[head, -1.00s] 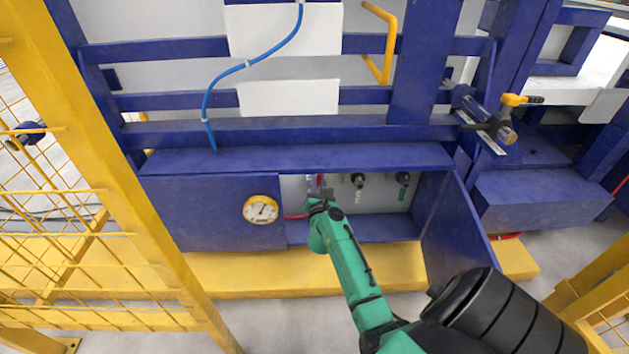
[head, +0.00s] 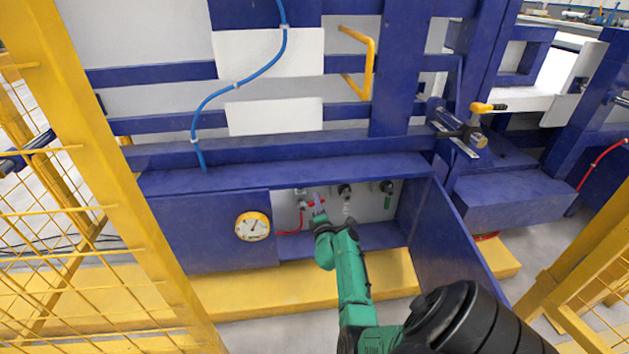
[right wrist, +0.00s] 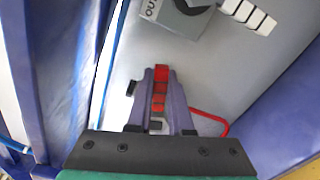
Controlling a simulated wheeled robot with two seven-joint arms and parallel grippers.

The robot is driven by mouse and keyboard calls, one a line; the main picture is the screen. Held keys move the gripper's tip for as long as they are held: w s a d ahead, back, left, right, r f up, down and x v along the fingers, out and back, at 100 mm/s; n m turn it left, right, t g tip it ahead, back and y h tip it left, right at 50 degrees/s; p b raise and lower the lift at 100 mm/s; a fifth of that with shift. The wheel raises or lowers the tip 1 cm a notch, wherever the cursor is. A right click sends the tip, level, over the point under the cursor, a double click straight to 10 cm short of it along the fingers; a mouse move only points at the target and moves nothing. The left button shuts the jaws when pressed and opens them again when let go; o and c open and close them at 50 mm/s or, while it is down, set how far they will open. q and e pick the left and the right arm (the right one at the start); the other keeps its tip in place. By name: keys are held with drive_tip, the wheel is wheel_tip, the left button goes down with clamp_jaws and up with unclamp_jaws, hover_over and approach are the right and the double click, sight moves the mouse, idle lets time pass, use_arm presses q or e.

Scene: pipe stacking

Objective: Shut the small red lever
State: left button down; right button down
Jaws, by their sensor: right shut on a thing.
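The small red lever (right wrist: 161,88) shows in the right wrist view, upright between the two purple fingers of my right gripper (right wrist: 160,98). The fingers are closed in on it from both sides. In the head view my right gripper (head: 318,208) reaches into the open blue cabinet, with the red lever (head: 311,203) small at its fingertips and partly hidden. A red hose (right wrist: 208,115) curves away to the right of the fingers in the wrist view. My left gripper does not show.
The cabinet door (head: 455,235) stands open to the right of my arm. Black-handled valves (head: 387,187) sit right of the lever. Yellow fence posts (head: 125,170) flank the space. A grey box (right wrist: 178,18) sits beyond the fingers.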

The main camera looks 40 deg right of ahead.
drive_tip(key=shift+s+f+m, duration=0.1)
drive_tip(key=shift+f+m, duration=0.4)
drive_tip(key=shift+m, duration=0.4)
drive_tip(key=shift+f+m, duration=0.5)
drive_tip(key=shift+m, duration=0.4)
drive_tip(key=c, duration=0.8)
unclamp_jaws()
